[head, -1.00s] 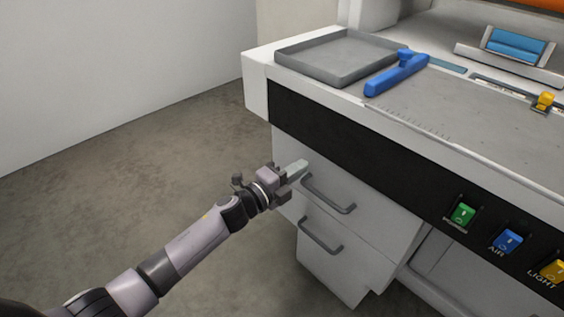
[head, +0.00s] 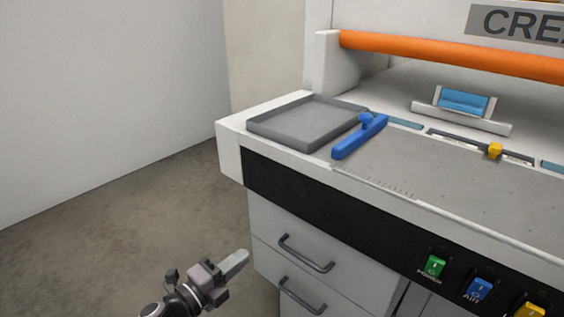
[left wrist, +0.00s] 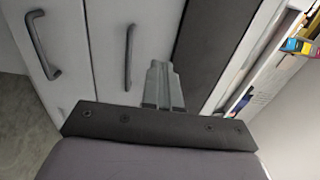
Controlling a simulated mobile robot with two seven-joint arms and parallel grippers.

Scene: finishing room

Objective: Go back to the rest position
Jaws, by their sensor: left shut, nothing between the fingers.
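My left gripper (head: 235,262) is low in the head view, left of the machine's drawers, with its fingers together and nothing between them. In the left wrist view its fingers (left wrist: 161,85) point at the front of the drawer unit. The upper drawer handle (head: 306,254) is right of the fingertips, and a gap seems to lie between them. The lower drawer handle (head: 302,297) is below it. Both drawers look closed. My right gripper is not in view.
The white machine carries a grey tray (head: 258,133), a blue clamp bar (head: 360,137), an orange roller (head: 450,56) and a yellow slider (head: 495,151). Green (head: 435,266), blue (head: 479,289) and yellow (head: 530,311) switches line its front. Open floor (head: 110,225) lies at the left.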

